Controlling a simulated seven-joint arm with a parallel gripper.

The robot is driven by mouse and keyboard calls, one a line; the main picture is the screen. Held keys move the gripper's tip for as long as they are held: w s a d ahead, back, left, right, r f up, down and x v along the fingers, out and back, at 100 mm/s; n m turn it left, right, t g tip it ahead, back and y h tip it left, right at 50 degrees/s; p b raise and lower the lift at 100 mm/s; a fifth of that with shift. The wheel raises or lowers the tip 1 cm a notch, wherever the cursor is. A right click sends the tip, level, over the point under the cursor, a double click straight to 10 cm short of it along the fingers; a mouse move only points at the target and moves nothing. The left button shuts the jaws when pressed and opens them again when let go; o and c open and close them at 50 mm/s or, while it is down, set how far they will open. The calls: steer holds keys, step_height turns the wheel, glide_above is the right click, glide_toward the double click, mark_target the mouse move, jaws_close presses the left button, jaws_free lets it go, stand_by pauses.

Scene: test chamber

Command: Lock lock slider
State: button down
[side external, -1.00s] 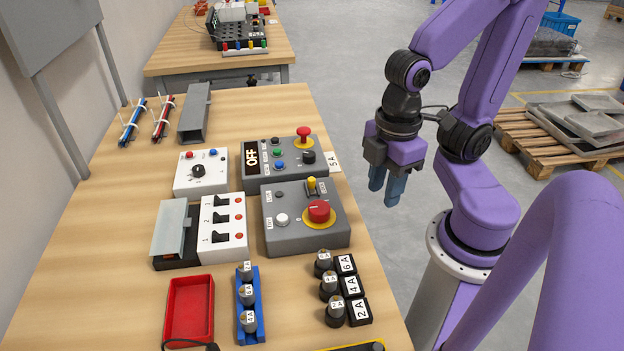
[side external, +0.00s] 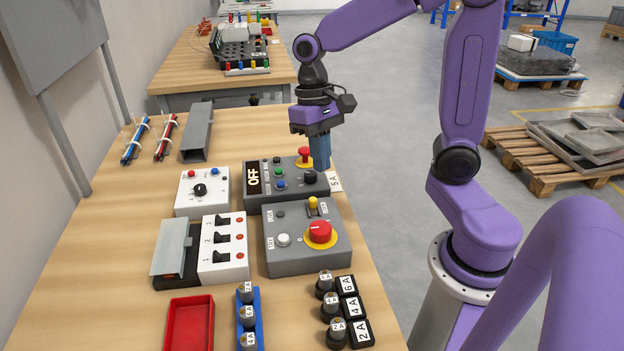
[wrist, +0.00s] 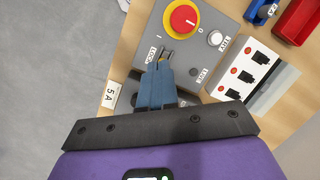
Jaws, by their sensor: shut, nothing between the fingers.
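The lock slider (side external: 313,203) is a small yellow knob in a slot on the grey control box (side external: 290,262). It sits behind the big red knob (side external: 320,231) in the side view. In the wrist view the red knob (wrist: 183,19) and the LOCK label (wrist: 152,54) show, and my fingers cover most of the slider area. My gripper (side external: 320,166) points down with its blue fingers shut and empty. It hangs above the table's right side, behind the slider in the side view and apart from it. The fingertips (wrist: 163,66) appear beside the LOCK label in the wrist view.
A grey box with an OFF display (side external: 252,178) and a red mushroom button (side external: 305,155) stands behind the lock box, close to my fingers. A white switch panel (side external: 223,250) is to the left. Black labelled blocks (side external: 353,307) stand in front. Bare tabletop lies farther left.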

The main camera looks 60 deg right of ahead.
steer(key=w+d+m+y, duration=0.2)
steer(key=w+d+m, duration=0.6)
steer(key=shift+d+r+m, duration=0.3)
steer(key=shift+r+m, duration=0.05)
steer(key=shift+m, duration=0.05)
steer(key=shift+w, duration=0.1)
glide_toward(313, 206)
steer(key=w+d+f, duration=0.2)
steer(key=f, duration=0.1)
steer(key=d+f, duration=0.2)
steer(key=shift+w, duration=0.4)
steer(key=s+a, duration=0.1)
steer(key=a, duration=0.1)
steer(key=shift+s+a+f, duration=0.25)
steer(key=shift+s, duration=0.05)
steer(key=shift+s+a, duration=0.4)
steer(key=shift+a, duration=0.1)
